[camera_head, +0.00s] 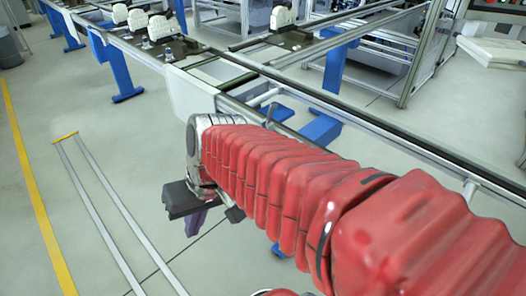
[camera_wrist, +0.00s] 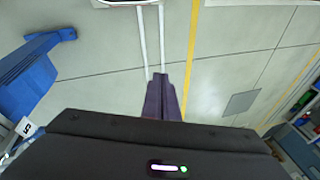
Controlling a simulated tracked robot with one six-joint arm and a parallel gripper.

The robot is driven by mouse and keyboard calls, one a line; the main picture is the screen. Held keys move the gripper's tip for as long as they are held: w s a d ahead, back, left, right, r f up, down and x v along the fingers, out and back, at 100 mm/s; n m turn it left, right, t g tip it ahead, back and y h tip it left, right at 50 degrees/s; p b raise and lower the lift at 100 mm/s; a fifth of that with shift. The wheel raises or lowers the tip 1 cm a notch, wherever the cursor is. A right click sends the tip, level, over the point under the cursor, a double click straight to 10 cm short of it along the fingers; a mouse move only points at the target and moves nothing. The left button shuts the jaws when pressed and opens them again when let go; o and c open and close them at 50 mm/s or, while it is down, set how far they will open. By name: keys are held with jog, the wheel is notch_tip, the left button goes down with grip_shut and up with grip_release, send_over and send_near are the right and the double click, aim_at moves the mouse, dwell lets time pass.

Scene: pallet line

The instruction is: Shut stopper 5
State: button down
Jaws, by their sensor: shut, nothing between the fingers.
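My gripper (camera_head: 195,222) hangs beside the pallet line over open floor, its dark purple fingers pointing down. In the wrist view the fingers (camera_wrist: 163,98) are together with nothing between them. A small white tag (camera_wrist: 25,127) with a dark mark that looks like a 5 is at the lower left of the wrist view, beside a blue support leg. I cannot make out stopper 5 itself or whether it is open or shut. My red-sleeved arm covers part of the line in the head view.
The conveyor rail (camera_head: 400,140) runs from upper left to right, on blue legs (camera_head: 120,72). White blocks (camera_head: 158,28) stand on it at the back. A bin (camera_head: 8,47) stands at far left.

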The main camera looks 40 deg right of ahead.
jog(key=w+d+f+m+t+y, duration=0.3)
jog(key=w+d+m+y, duration=0.15)
jog(key=w+d, duration=0.25)
jog(key=w+d+f+m+t+y, duration=0.35)
jog(key=w+d+m, duration=0.2)
jog(key=d, duration=0.25)
jog(key=s+d+f+m+t+h, duration=0.1)
jog(key=d+f+m+t+h, duration=0.2)
jog(key=d, duration=0.5)
jog(key=s+d+f+m+t+h, duration=0.1)
jog(key=d+f+m+t+h, duration=0.2)
jog(key=d, duration=0.5)
jog(key=s+d+f+m+t+h, duration=0.1)
jog(key=d+f+m+t+h, duration=0.2)
jog(key=d, duration=0.6)
jog(key=shift+f, duration=0.35)
jog(key=w, duration=1)
jog(key=shift+a, duration=0.35)
jog(key=shift+s+d+r+m, duration=0.1)
jog(key=shift+s+m, duration=0.05)
jog(key=shift+m, duration=0.15)
